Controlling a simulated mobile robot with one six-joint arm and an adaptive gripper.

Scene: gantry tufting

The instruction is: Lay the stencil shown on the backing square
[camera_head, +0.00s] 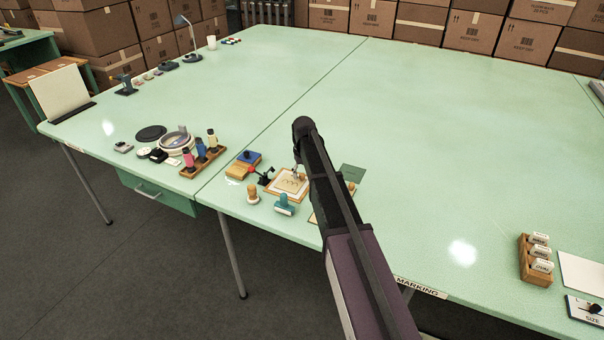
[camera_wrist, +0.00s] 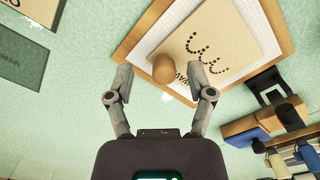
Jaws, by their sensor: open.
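A tan stencil plate (camera_wrist: 222,42) with rows of dark dots lies over a white gridded backing square (camera_wrist: 160,42) inside a wooden frame. A round wooden knob (camera_wrist: 163,68) stands at the plate's near edge and partly hides dark lettering there. My gripper (camera_wrist: 160,80) is open, with one finger on either side of the knob and visible gaps to it. Whether a finger touches the plate cannot be told.
A dark green card (camera_head: 353,172) lies to the right. A blue-topped block (camera_head: 246,160) and a black clamp (camera_head: 265,175) are close on the left.

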